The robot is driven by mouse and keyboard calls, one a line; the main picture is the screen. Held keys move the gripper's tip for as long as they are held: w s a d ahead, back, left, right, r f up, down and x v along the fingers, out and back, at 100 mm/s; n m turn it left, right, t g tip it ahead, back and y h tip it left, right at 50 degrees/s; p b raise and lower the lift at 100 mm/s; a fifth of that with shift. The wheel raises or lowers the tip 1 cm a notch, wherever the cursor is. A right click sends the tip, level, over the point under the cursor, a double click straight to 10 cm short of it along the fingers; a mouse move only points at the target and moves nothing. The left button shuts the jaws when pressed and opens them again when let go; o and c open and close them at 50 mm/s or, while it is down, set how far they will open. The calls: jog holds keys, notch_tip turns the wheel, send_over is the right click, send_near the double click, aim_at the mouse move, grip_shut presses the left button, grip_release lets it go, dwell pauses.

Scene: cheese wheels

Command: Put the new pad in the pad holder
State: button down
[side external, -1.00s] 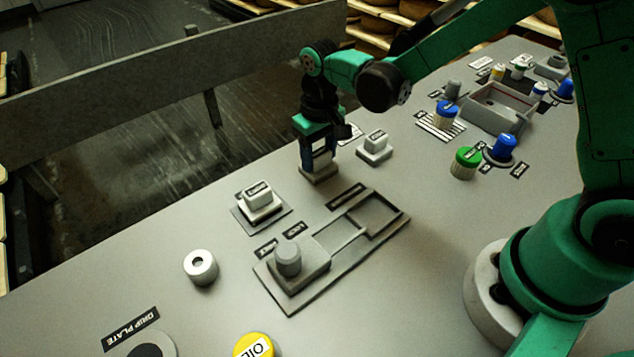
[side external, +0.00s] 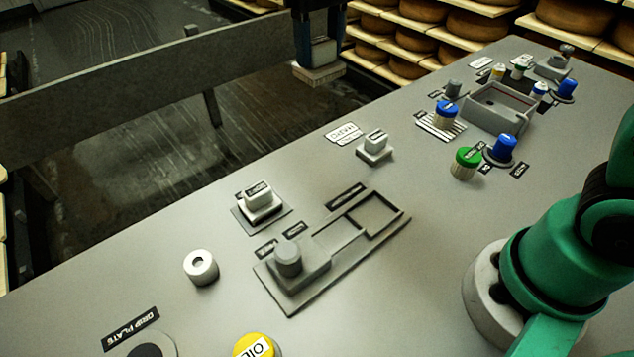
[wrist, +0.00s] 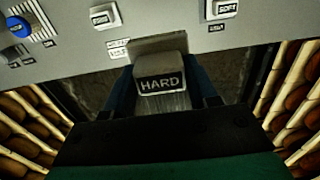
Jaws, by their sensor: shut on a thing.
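My gripper (side external: 319,38) is shut on a grey block-handled pad (side external: 318,74) and holds it in the air at the top of the side view, beyond the table's far edge in the picture. In the wrist view the held pad (wrist: 160,80) reads HARD, between my fingers. A pale pad (side external: 375,147) stands on the table. Another pale pad (side external: 259,198) sits on a dark square plate. One pad in the wrist view (wrist: 222,8) reads SOFT. A grey frame (side external: 338,243) with a square recess and a knobbed block lies on the table; whether it is the pad holder I cannot tell.
A grey bin (side external: 498,108), blue-capped and green-capped (side external: 466,162) items stand at the right.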

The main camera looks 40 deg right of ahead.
jog(key=shift+r, duration=0.4)
jog(key=s+r, duration=0.2)
jog(key=s, duration=0.4)
send_over(372, 215)
notch_tip(372, 215, down, 20)
jog(key=shift+f, duration=0.15)
dwell(0.3)
jog(key=shift+f, duration=0.15)
jog(key=shift+c, duration=1.3)
grip_release()
